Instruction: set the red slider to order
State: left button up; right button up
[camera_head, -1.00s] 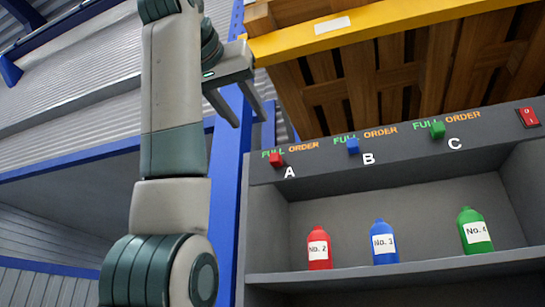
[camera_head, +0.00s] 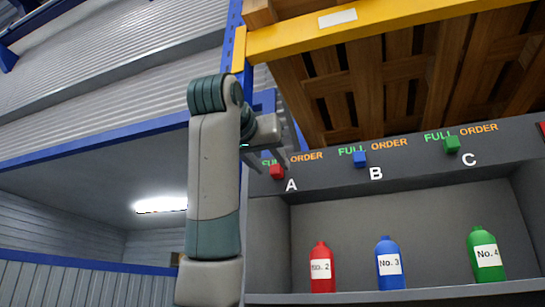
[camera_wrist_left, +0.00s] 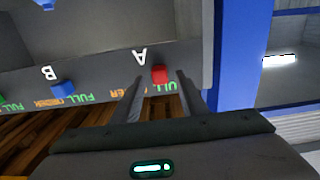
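The red slider (camera_head: 277,172) sits on the grey panel above the letter A, under the FULL end of its FULL/ORDER label. The ORDER word (camera_head: 307,156) shows to its right. My left gripper (camera_head: 293,159) is in front of the panel at the slider, partly covering the FULL word. In the left wrist view the picture is upside down, and the red slider (camera_wrist_left: 160,74) shows between the tips of the two spread fingers (camera_wrist_left: 160,80). The gripper is open, with gaps on both sides of the slider. My right gripper is not in view.
A blue slider (camera_head: 359,159) and a green slider (camera_head: 452,144) sit farther right. Red (camera_head: 321,268), blue (camera_head: 389,263) and green (camera_head: 486,254) bottles stand on the shelf below. A yellow beam (camera_head: 380,27) and wooden pallet overhang the panel; a blue post stands left.

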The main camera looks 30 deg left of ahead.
pick_arm(q)
jog(key=shift+x, duration=0.85)
grip_shut()
jog(key=d, duration=0.2)
jog(key=w+d, duration=0.1)
jog(key=d, duration=0.1)
jog(key=d+b, duration=0.1)
jog(key=d, duration=0.1)
jog(key=shift+w+d, duration=0.2)
jog(key=shift+w, duration=0.15)
jog(key=shift+a, duration=0.25)
grip_release()
jog(key=shift+d, duration=0.25)
jog(key=shift+s+a, duration=0.1)
